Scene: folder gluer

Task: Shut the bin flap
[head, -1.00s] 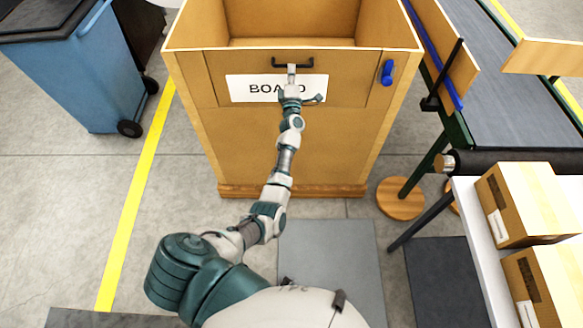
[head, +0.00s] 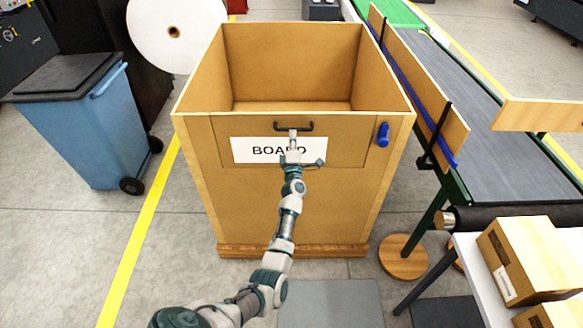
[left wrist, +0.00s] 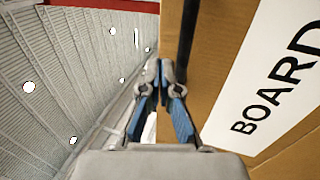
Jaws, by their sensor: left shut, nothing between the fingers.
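The wooden bin (head: 290,215) stands ahead of me, open at the top. Its flap (head: 350,150) forms the upper front and looks upright, about flush with the front wall; a small gap cannot be ruled out. The flap carries a black handle (head: 294,125) and a white BOARD label (head: 250,150). A blue latch (head: 383,134) sits right of the flap. My left gripper (head: 293,134) is shut and empty at the flap, just below the handle. In the left wrist view its closed fingers (left wrist: 161,80) are beside the black handle (left wrist: 188,35); contact is unclear. My right gripper is not in view.
A blue wheeled bin (head: 95,125) stands at the left. A conveyor (head: 480,110) with a wooden side board runs along the right. Cartons (head: 530,255) lie on a white table at the lower right.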

